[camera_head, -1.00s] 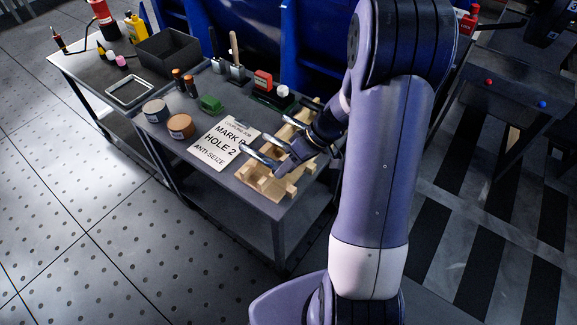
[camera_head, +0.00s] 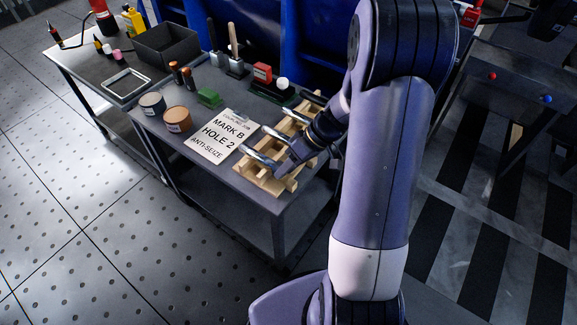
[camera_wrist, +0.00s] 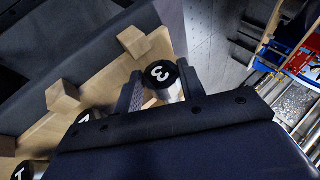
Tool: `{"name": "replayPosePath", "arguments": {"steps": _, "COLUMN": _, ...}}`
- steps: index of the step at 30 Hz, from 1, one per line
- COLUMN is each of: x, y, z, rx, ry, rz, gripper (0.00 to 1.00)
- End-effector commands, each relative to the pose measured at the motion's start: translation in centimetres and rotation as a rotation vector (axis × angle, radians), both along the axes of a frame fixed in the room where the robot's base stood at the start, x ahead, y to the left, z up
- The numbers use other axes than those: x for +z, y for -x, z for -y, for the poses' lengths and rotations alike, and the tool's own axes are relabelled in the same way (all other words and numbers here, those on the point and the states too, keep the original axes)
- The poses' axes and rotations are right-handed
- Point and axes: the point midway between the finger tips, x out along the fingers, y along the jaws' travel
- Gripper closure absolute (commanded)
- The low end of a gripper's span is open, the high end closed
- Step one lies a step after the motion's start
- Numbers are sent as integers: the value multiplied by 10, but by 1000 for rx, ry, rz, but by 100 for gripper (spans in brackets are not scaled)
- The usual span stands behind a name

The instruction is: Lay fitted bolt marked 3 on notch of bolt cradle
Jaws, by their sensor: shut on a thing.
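The bolt marked 3 shows its black head with a white 3 in the wrist view (camera_wrist: 161,74), between the two fingers of my gripper (camera_wrist: 160,90). My gripper is shut on it. In the head view, the silver shank of the nearest bolt (camera_head: 257,158) extends left from my gripper (camera_head: 283,168), low over the near end of the wooden bolt cradle (camera_head: 278,187). I cannot tell whether the shank touches a notch. Bolts marked 2 (camera_wrist: 84,117) and 1 (camera_wrist: 27,171) lie along the cradle, partly hidden by my gripper.
A printed card (camera_head: 222,135) reading MARK B, HOLE 2, ANTI-SEIZE lies left of the cradle. The cradle's wooden pegs (camera_wrist: 62,95) rise beside the bolts.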

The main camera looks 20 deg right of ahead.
Motion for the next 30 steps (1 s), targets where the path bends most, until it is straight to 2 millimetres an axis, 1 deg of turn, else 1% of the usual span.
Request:
{"name": "replayPosePath", "arguments": {"steps": 14, "x": -8, "y": 0, "z": 0, "rx": 0, "ry": -1, "rz": 2, "gripper": 100}}
{"name": "replayPosePath", "arguments": {"steps": 15, "x": -7, "y": -1, "z": 0, "rx": 0, "ry": -1, "rz": 2, "gripper": 61}}
{"name": "replayPosePath", "arguments": {"steps": 24, "x": -7, "y": 0, "z": 0, "rx": -1, "ry": -1, "rz": 1, "gripper": 37}}
{"name": "replayPosePath", "arguments": {"steps": 30, "x": -8, "y": 0, "z": 0, "rx": 0, "ry": 1, "rz": -2, "gripper": 37}}
